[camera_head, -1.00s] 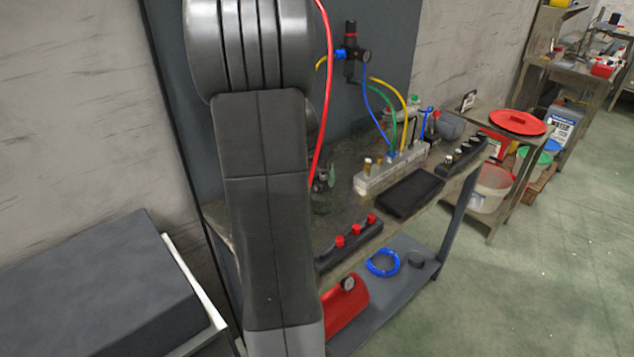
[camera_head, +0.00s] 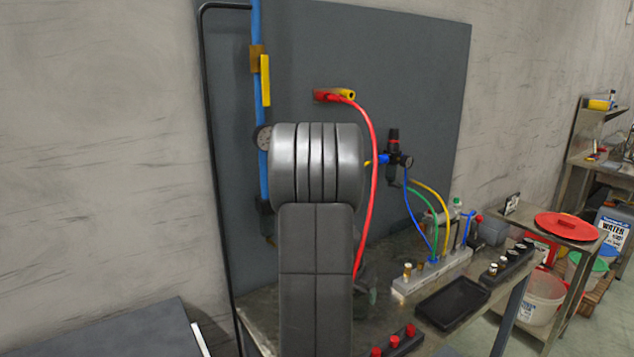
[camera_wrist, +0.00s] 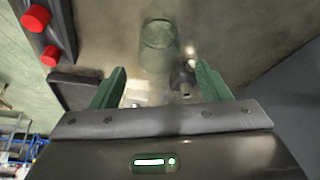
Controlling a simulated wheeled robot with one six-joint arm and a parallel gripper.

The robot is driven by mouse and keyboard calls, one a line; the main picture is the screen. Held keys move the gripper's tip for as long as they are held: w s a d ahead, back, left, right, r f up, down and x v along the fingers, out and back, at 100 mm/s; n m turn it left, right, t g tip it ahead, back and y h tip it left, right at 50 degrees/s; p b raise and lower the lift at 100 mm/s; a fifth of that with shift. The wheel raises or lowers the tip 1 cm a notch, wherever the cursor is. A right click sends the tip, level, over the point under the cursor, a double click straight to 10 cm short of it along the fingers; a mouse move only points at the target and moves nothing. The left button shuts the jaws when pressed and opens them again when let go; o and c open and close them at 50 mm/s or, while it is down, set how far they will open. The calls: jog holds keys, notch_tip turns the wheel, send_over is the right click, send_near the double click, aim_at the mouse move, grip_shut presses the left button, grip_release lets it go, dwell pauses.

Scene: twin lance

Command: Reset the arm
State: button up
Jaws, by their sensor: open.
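My gripper (camera_wrist: 163,92) shows in the wrist view with two green fingers spread apart and nothing between them. It hangs over the workbench top, with a greenish round thing (camera_wrist: 157,45) beyond the fingers. In the head view my own grey arm stands upright in the middle and hides part of the bench and board; the gripper cannot be made out there.
A workbench (camera_head: 385,265) carries a manifold (camera_head: 430,275) with coloured hoses, a black tray (camera_head: 452,303) and a strip with red caps (camera_head: 393,342). A red hose (camera_head: 374,170) runs down the grey board (camera_head: 420,70) close beside my arm. A dark box (camera_head: 130,333) stands at lower left.

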jog(key=x, duration=0.5)
jog(key=shift+w+d+f, duration=0.1)
jog(key=shift+w+f, duration=0.05)
jog(key=shift+f, duration=0.25)
jog(key=shift+r, duration=0.25)
